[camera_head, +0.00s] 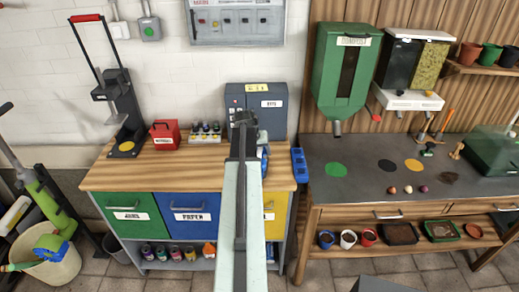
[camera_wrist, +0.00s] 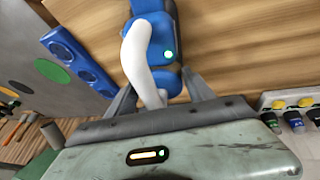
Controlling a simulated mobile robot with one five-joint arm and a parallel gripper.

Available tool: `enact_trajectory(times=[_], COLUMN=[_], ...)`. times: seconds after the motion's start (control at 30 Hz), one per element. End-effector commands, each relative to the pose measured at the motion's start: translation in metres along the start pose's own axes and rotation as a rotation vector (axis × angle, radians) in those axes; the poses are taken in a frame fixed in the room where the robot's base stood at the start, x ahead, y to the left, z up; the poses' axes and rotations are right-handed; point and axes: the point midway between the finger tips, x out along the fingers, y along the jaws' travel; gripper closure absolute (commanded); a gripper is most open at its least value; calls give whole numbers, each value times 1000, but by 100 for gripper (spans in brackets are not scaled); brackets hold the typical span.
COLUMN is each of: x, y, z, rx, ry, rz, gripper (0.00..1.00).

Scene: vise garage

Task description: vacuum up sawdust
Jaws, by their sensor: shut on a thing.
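A blue and white handheld device (camera_wrist: 152,45), apparently the vacuum, has a lit green light on its blue body. In the wrist view it lies between the fingers of my gripper (camera_wrist: 163,88), which is shut on it over the wooden bench top. In the head view, my arm hides most of the device, and only a bit of blue (camera_head: 264,162) shows beside my gripper (camera_head: 243,122). Whether the device touches the bench is unclear. I cannot make out sawdust in either view.

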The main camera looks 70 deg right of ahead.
Motion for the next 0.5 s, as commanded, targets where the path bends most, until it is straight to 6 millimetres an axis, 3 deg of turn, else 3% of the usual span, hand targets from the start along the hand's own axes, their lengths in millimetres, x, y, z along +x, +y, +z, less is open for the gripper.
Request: enact_trajectory(times=[0.5], x=[-14], y=[5], z=[32], rx=[0], ry=[-1], rz=[0], gripper=[100])
